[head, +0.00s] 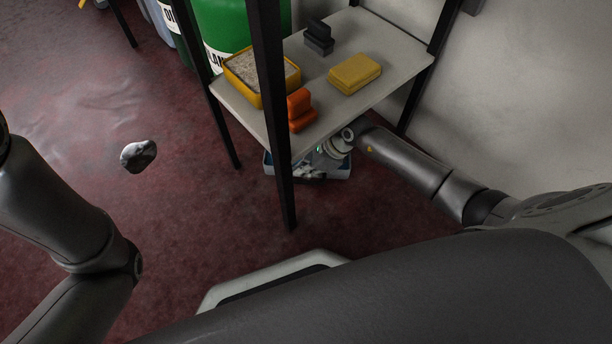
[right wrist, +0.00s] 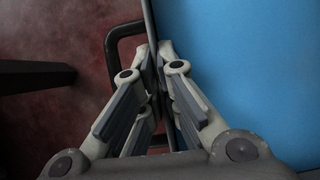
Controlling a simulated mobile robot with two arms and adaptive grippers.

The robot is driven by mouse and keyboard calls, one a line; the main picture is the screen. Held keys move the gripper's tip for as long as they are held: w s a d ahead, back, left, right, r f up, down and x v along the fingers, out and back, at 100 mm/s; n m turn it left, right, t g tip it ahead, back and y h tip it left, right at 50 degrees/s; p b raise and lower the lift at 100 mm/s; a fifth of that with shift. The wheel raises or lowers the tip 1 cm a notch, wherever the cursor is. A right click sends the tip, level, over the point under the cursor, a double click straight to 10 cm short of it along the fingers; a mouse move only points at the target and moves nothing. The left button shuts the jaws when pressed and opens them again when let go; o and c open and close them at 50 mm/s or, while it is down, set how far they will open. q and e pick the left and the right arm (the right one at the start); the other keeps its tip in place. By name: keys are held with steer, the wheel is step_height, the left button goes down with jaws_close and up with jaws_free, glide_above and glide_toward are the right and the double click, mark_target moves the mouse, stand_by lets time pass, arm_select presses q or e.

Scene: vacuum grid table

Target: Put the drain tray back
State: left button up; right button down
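The drain tray (head: 345,170), with a pale rim, is low under the shelf table in the head view, partly hidden by the shelf, a leg and my gripper. In the right wrist view its blue inside (right wrist: 245,70) fills the right side, and a black handle (right wrist: 112,50) sticks out left of its thin wall. My right gripper (head: 322,160) reaches under the shelf. In the wrist view its fingers (right wrist: 158,62) are closed together on the tray's wall beside the handle. My left arm shows at the left of the head view, but its gripper is out of view.
The grey shelf (head: 385,62) holds a yellow box (head: 243,88) of granular stuff, a yellow block (head: 354,73), an orange object (head: 299,110) and a dark object (head: 318,38). Green drums (head: 222,22) stand behind.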

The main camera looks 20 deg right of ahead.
step_height(320, 180, down, 3)
steer(key=shift+b, duration=1.1)
steer(key=shift+r, duration=0.1)
steer(key=c, duration=1.6)
jaws_free()
steer(key=shift+c, duration=0.2)
